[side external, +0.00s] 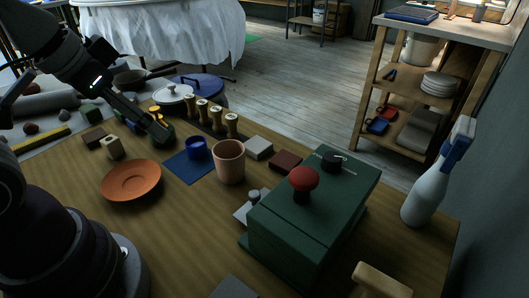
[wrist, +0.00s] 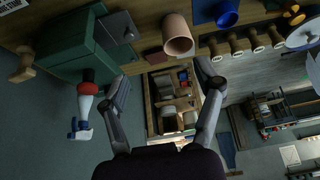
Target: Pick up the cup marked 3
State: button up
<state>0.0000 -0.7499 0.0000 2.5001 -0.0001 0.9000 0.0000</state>
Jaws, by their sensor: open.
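A terracotta-pink cup (side external: 230,165) stands upright on the wooden table, right of a small blue cup (side external: 196,149) on a blue mat (side external: 183,172). I can make out no number on either cup. In the wrist view the pink cup (wrist: 177,38) is at the top centre and the blue cup (wrist: 228,14) is to its right. My gripper (side external: 163,132) is above the table, left of both cups and apart from the pink one. In the wrist view my gripper (wrist: 163,82) has its two fingers spread with nothing held between them.
A green box (side external: 300,215) with a red knob (side external: 303,179) stands right of the pink cup. An orange saucer (side external: 131,180) lies left of it. Several wooden stamps (side external: 203,112) stand in a row behind. A spray bottle (side external: 430,185) stands near the right edge.

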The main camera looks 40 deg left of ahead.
jog(key=o, duration=0.4)
jog(key=m+g, duration=0.4)
jog(key=m, duration=0.8)
send_over(230, 163)
jog(key=a, duration=0.1)
notch_tip(230, 163, down, 3)
jog(key=f+m, duration=0.1)
jog(key=f, duration=0.4)
jog(key=w+a+f+m+g, duration=0.1)
jog(key=f+m, duration=0.1)
jog(key=f, duration=0.3)
jog(key=w+f+m, duration=0.1)
jog(key=f, duration=0.4)
jog(key=shift+a+g, duration=0.2)
jog(key=shift+g, duration=0.1)
